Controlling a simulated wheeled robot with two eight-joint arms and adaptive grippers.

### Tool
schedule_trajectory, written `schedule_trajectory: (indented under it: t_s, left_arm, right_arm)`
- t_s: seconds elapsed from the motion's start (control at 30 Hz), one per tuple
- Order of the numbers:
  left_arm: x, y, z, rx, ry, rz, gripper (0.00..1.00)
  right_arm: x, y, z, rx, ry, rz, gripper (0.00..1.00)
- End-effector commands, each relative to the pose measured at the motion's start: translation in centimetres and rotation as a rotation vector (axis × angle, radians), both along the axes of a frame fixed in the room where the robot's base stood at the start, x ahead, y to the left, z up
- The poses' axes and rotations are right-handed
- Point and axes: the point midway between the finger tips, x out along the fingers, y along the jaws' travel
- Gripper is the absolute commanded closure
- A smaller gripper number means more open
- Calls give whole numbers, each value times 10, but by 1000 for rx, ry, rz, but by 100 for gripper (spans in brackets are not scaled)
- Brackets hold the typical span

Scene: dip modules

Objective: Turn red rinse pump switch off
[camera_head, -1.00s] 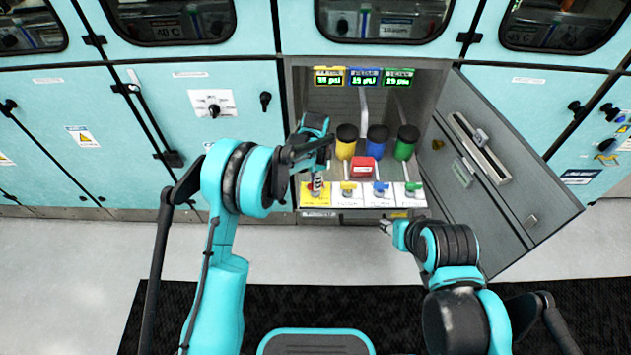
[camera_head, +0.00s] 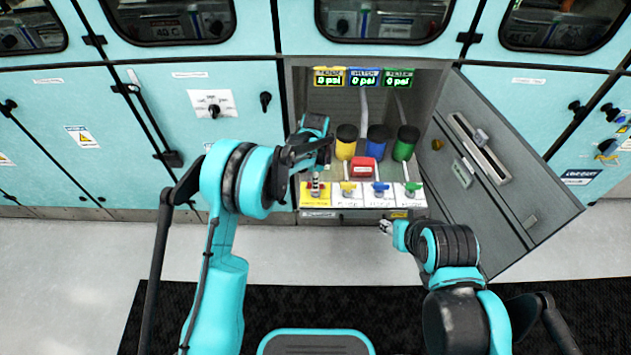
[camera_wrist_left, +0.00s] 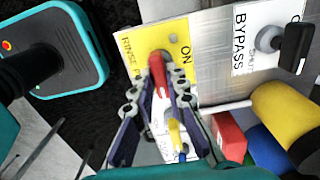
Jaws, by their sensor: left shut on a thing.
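The red rinse pump switch (camera_wrist_left: 158,72) sits on a yellow plate (camera_wrist_left: 182,35) marked "RINSE" and "ON" in the left wrist view. My left gripper (camera_head: 315,193) is at this plate, leftmost in the switch row. In the left wrist view its fingers (camera_wrist_left: 158,88) lie on both sides of the red handle and are shut on it. The three gauges, yellow (camera_head: 329,77), blue (camera_head: 364,77) and green (camera_head: 398,77), read 0 psi. My right gripper (camera_head: 386,228) is below the panel, apart from the switches; its fingers are too small to judge.
Yellow (camera_head: 348,188), blue (camera_head: 381,188) and green (camera_head: 413,187) switches stand in the row to the right. Behind are a red box (camera_head: 363,168) and black-topped yellow, blue and green cylinders. The open grey door (camera_head: 515,185) bounds the right side.

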Motion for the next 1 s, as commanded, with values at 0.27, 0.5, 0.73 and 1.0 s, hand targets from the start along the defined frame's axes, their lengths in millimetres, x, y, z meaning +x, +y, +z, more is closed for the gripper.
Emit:
schedule_trajectory:
  t_s: [0.27, 0.5, 0.73, 1.0]
  left_arm:
    - [0, 0, 0, 0, 0, -1, 66]
    - [0, 0, 0, 0, 0, 0, 66]
    - [0, 0, 16, 0, 0, 0, 66]
    - [0, 0, 74, 0, 0, 0, 66]
  right_arm:
    - [0, 0, 0, 0, 0, 0, 60]
    - [0, 0, 0, 0, 0, 0, 60]
    - [0, 0, 0, 0, 0, 0, 60]
    - [0, 0, 0, 0, 0, 0, 60]
